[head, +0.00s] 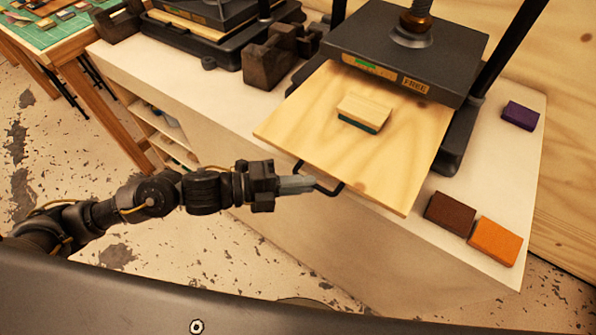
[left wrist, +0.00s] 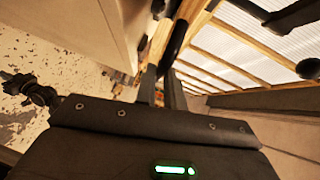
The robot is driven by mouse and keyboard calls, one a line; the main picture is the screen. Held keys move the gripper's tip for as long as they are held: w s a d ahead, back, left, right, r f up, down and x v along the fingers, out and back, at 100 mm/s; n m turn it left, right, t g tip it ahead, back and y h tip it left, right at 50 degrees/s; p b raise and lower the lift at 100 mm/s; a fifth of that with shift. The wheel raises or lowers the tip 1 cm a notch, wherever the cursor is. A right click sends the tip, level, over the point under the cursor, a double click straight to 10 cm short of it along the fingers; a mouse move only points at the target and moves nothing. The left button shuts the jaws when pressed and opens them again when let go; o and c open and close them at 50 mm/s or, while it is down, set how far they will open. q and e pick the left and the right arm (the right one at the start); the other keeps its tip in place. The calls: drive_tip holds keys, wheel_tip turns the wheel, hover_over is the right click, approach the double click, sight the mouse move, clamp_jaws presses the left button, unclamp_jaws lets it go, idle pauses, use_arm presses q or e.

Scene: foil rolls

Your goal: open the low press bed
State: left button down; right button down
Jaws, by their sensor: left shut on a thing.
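The press bed (head: 285,128) is a pale wooden board, drawn part way out from under the black press (head: 400,55) toward me. A dark bar handle (head: 334,189) sits on its front edge. My left gripper (head: 312,184) is shut on this handle at its left end. In the left wrist view the fingers (left wrist: 165,92) close on the dark handle (left wrist: 178,45). A wooden block with a green underside (head: 364,113) lies on the bed. The plate above carries a label reading FREE (head: 415,86). My right gripper is in neither view.
A brown block (head: 450,214) and an orange block (head: 495,241) lie right of the bed, near the bench (head: 420,240) edge. A purple block (head: 520,115) lies farther back. Another press (head: 215,35) and dark iron blocks (head: 270,60) stand at the left.

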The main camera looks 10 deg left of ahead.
use_arm(q)
drive_tip(key=shift+s, duration=0.2)
drive_tip(key=c, duration=1.8)
unclamp_jaws()
drive_tip(key=shift+c, duration=0.2)
drive_tip(key=o, duration=0.4)
drive_tip(key=shift+c, duration=0.2)
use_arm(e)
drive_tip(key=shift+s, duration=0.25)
